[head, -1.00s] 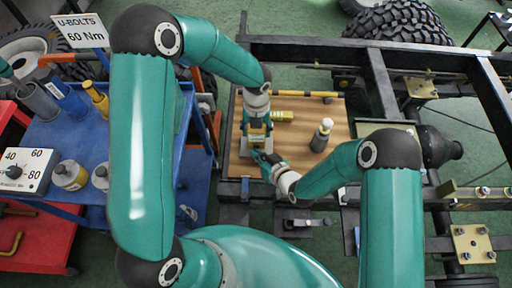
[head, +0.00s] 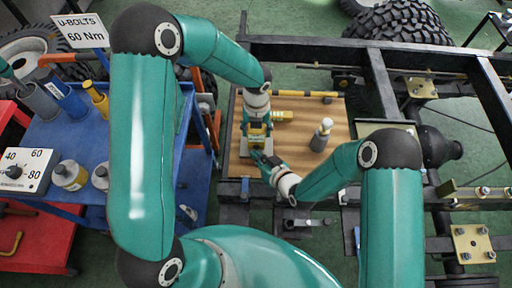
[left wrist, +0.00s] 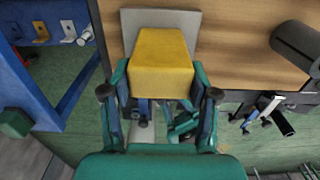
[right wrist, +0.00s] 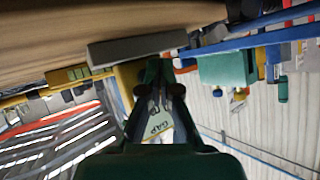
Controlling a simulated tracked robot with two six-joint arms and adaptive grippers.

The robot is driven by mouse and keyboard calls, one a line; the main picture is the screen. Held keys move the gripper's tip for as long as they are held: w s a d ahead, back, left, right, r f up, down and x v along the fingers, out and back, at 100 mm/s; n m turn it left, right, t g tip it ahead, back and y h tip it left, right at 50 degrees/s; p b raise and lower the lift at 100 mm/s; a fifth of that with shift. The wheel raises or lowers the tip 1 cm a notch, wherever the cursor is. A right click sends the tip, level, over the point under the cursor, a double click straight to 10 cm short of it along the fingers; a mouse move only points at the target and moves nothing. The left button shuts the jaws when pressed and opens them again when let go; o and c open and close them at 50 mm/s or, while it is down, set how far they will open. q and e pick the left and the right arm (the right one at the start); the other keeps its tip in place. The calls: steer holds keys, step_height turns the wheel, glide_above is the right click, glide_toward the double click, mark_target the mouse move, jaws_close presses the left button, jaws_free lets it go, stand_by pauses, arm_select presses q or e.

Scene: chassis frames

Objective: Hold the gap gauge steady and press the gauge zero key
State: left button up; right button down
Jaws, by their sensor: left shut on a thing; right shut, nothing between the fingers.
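The gap gauge (head: 257,139) is a yellow block on the wooden board, under my left gripper (head: 257,127). In the left wrist view the yellow gauge (left wrist: 160,60) sits between the fingers of my left gripper (left wrist: 160,84), which is shut on it. My right gripper (head: 261,157) is shut and empty, close to the gauge's near side. I cannot make out the zero key or tell whether the fingertips touch the gauge.
The wooden board (head: 300,162) lies on the black chassis frame (head: 385,90). A grey plate (left wrist: 185,22) lies under the gauge. A blue cart (head: 130,140) stands left.

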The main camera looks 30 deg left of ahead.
steer(key=shift+s+d, duration=0.2)
steer(key=shift+s, duration=0.1)
steer(key=shift+s+d, duration=0.35)
steer(key=shift+s, duration=0.4)
steer(key=shift+s+d, duration=0.35)
steer(key=shift+s, duration=0.45)
steer(key=shift+s+d, duration=0.35)
steer(key=shift+s, duration=0.4)
arm_select(q)
steer(key=o, duration=1.3)
steer(key=shift+o, duration=0.2)
steer(key=shift+r, duration=0.1)
step_height(320, 180, up, 12)
steer(key=shift+f, duration=0.2)
